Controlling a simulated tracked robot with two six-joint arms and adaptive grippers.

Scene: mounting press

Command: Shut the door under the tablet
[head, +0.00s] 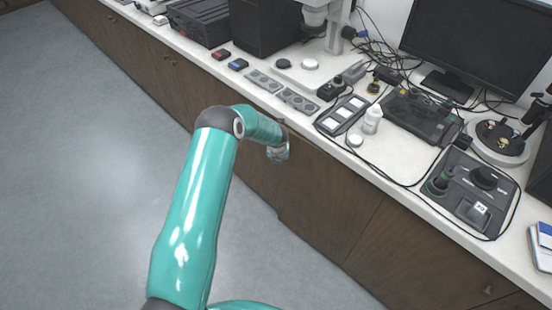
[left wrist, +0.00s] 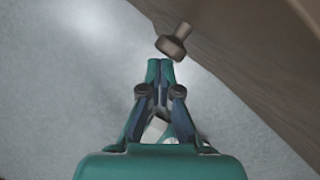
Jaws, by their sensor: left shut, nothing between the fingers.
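The wooden cabinet door (head: 325,200) is below the bench front, just right of my left wrist in the head view. Its lower left corner appears stepped out from the neighbouring front, so it looks slightly ajar. In the left wrist view a brown wooden panel (left wrist: 235,75) slants across the upper right, with a round knob (left wrist: 174,42) on its edge side. My left gripper (left wrist: 160,64) is shut and empty, its tips just short of the knob; contact is unclear. In the head view the fingers are mostly hidden by my wrist. I cannot clearly pick out the tablet. My right gripper is out of view.
The white benchtop (head: 395,170) carries a monitor (head: 480,45), a white bottle (head: 372,119), a control panel (head: 468,190) and several loose cables. Other closed cabinet fronts run to both sides. The grey floor (head: 80,170) at left is clear.

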